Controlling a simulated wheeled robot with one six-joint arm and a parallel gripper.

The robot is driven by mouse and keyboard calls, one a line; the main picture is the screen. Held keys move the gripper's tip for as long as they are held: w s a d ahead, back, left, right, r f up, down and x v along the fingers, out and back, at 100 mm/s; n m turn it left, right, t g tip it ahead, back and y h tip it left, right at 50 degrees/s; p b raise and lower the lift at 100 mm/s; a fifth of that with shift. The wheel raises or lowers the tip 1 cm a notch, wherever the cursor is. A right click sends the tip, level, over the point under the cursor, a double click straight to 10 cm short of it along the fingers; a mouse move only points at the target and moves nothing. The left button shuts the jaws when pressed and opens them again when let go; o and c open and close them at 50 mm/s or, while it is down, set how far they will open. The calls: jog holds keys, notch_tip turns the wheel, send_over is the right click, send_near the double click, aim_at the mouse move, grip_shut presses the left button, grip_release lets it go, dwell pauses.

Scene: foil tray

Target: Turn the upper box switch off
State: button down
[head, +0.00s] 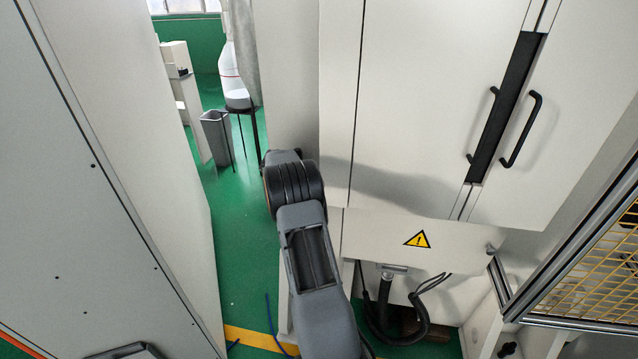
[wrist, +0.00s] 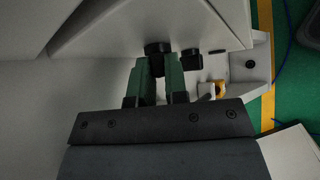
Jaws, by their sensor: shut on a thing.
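In the wrist view, my gripper (wrist: 159,62) has its two green fingers on either side of a round black switch knob (wrist: 157,47). It is shut on this knob, with a narrow gap between the fingers. A second black knob (wrist: 191,59) sits just to the right, beside the right fingertip. A pale box (wrist: 220,32) is behind the knobs. Whether the gripped knob is the upper one, and its on or off position, I cannot tell. In the head view, my arm reaches away beside the white cabinet, and the gripper and knobs are hidden.
A white cabinet (head: 420,110) with black handles stands right of my arm, with cables (head: 420,315) below. A grey panel (head: 90,200) stands close at left. Green floor (head: 235,260) lies between. The wrist view shows a small yellow part (wrist: 220,88) near the pale bracket (wrist: 258,75).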

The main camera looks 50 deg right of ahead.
dwell(0.3)
jog(key=c, duration=1.1)
grip_release()
jog(key=shift+c, duration=0.2)
jog(key=b+v, duration=0.2)
jog(key=v, duration=1.2)
jog(key=shift+s, duration=0.1)
